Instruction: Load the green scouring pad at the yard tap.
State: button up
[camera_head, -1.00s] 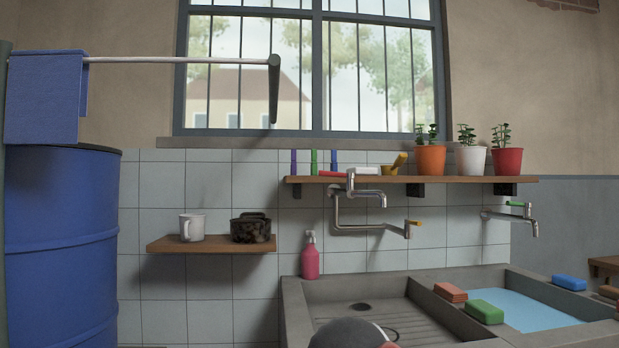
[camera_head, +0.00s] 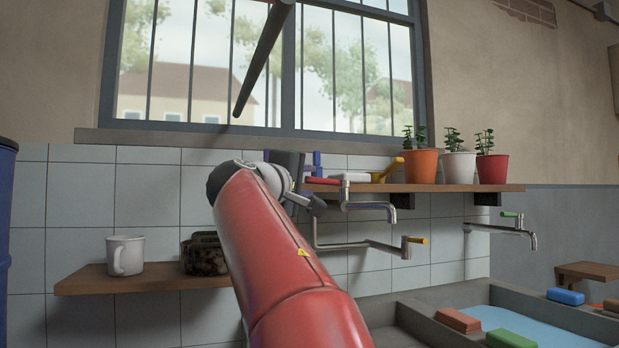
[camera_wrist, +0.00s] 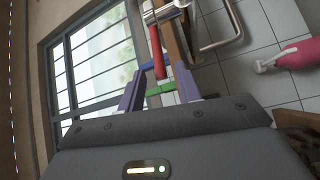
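The green scouring pad (camera_head: 510,339) lies on the near rim of the water-filled right basin, cut by the bottom edge in the head view. Which is the yard tap I cannot tell. My red arm reaches up to the shelf, far left of the pad. In the wrist view my gripper (camera_wrist: 160,86) has its two purple fingers apart, with nothing visibly held; green and blue shelf items show beyond them.
A brown-red block (camera_head: 458,320) and a blue pad (camera_head: 565,297) lie on the sink's rims. The shelf (camera_head: 450,187) holds three potted plants at right. A mug (camera_head: 125,255) and dark pot (camera_head: 203,254) stand on the lower shelf. A pink bottle (camera_wrist: 295,55) shows in the wrist view.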

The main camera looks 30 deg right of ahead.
aim_at(311, 181)
jog(key=shift+p+x, duration=0.4)
jog(key=shift+x, duration=1.35)
grip_shut()
